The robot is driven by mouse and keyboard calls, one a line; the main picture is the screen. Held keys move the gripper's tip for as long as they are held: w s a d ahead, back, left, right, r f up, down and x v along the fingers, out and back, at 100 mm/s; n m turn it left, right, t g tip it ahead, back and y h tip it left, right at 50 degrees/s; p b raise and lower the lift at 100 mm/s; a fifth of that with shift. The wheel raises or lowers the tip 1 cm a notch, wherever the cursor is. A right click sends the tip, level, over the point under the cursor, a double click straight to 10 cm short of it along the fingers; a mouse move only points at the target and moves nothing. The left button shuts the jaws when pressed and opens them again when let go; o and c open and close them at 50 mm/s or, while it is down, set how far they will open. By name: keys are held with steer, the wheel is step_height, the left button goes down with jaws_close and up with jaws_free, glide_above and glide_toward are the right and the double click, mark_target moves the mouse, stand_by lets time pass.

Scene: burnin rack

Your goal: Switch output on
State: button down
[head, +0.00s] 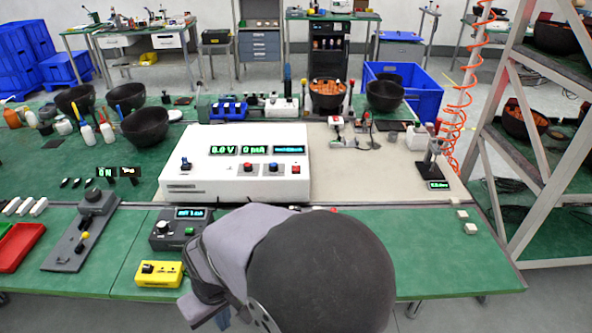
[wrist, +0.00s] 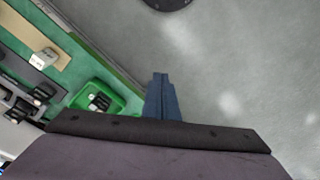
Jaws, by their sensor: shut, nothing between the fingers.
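A white bench supply (head: 235,185) stands on the bench in the head view. Its panel has green displays (head: 223,150) reading 0.0 V and 0 mA, and a third display too small to read. Below them are a red button (head: 247,168), a blue button (head: 273,168) and a red switch (head: 296,169); a lever (head: 185,163) is at left. I cannot tell which one is the output control. My gripper (wrist: 160,80) is shut and empty in the wrist view, over grey floor beside the bench edge.
A grey control box (head: 178,228) and a yellow box (head: 159,273) stand at the front of the green bench. In the wrist view a green tray (wrist: 115,92) lies near the bench edge. A metal rack (head: 545,150) stands at right.

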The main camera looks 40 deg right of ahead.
steer(key=w+d+r+m+t+h+b, duration=0.35)
steer(key=w+d+t, duration=0.25)
steer(key=w+d, duration=1.1)
steer(key=d+r+m+t+h, duration=0.1)
steer(key=d+r+m+h, duration=0.1)
steer(key=d, duration=0.8)
steer(key=s+d+r+m+t+h, duration=0.1)
steer(key=d+r+h, duration=0.3)
steer(key=d, duration=0.7)
step_height(320, 180, up, 2)
steer(key=shift+d+r+m, duration=0.1)
steer(key=shift+d+m, duration=0.1)
steer(key=shift+m, duration=0.65)
steer(key=p, duration=0.3)
glide_above(296, 177)
step_height(296, 177, down, 4)
steer(key=shift+w+d+r, duration=0.1)
steer(key=shift+d+r, duration=0.05)
step_height(296, 177, down, 2)
steer(key=shift+f, duration=0.1)
steer(key=shift+a+f+p, duration=0.2)
steer(key=shift+f+p, duration=0.25)
steer(key=shift+f, duration=0.45)
